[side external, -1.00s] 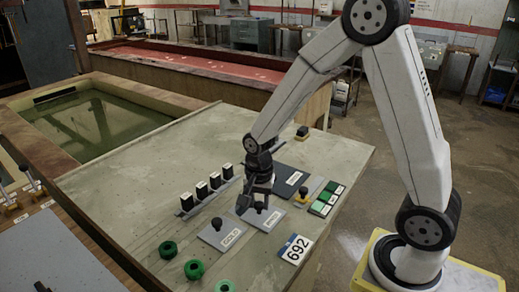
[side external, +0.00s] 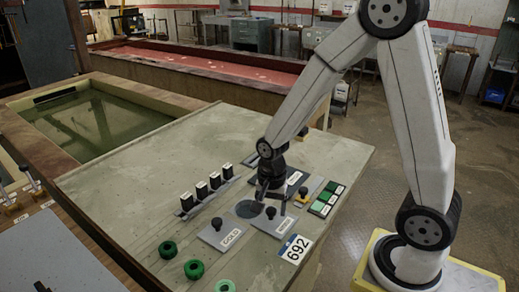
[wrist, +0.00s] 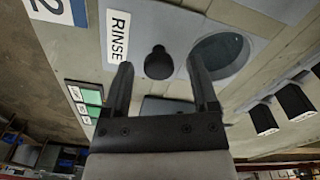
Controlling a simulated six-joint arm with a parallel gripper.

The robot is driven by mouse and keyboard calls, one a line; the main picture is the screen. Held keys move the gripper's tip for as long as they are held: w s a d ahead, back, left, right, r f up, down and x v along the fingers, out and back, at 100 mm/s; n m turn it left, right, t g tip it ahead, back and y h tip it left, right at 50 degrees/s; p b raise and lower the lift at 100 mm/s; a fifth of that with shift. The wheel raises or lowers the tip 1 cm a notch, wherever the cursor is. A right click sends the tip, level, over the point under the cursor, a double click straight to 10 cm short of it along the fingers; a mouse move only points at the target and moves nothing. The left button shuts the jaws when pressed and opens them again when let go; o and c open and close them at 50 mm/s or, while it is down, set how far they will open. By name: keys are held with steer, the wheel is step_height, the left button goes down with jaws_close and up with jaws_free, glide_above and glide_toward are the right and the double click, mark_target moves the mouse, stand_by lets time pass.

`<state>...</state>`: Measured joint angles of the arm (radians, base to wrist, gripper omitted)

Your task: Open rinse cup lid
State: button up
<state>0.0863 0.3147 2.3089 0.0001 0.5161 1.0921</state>
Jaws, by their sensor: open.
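The rinse cup lid (side external: 263,222) is a grey plate with a RINSE label (side external: 285,224) and an upright black knob (side external: 271,212). It lies to the right of a dark round cup opening (side external: 247,209), which is uncovered. In the wrist view, the knob (wrist: 158,63) shows between my open fingertips, with the cup opening (wrist: 220,55) beside it and partly behind one finger. My gripper (side external: 268,197) is just over the knob in the side view; I cannot tell whether a finger touches it. The wrist view also shows my gripper (wrist: 160,68) open.
A similar lid labelled GOLD (side external: 212,238) with a knob lies to the left. A rail with several black blocks (side external: 201,190) stands behind. Green swatches (side external: 327,198), a 692 card (side external: 296,248) and green rings (side external: 194,269) lie around.

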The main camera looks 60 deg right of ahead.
mark_target(277, 231)
steer(key=shift+r, duration=3.95)
steer(key=shift+a+f, duration=0.1)
steer(key=n, duration=0.3)
steer(key=shift+s+a+f+t, duration=0.25)
steer(key=shift+s+f+t, duration=0.05)
steer(key=shift+s+f, duration=0.1)
steer(key=n, duration=0.2)
steer(key=s+a+f+n, duration=0.1)
steer(key=n, duration=0.1)
steer(key=shift+f+t, duration=0.1)
steer(key=shift+t, duration=0.3)
steer(key=n, duration=0.2)
steer(key=s+f+n, duration=0.1)
steer(key=n, duration=0.1)
steer(key=s+a+n+t, duration=0.1)
steer(key=n, duration=0.1)
steer(key=shift+f+n, duration=0.25)
steer(key=shift+n, duration=0.05)
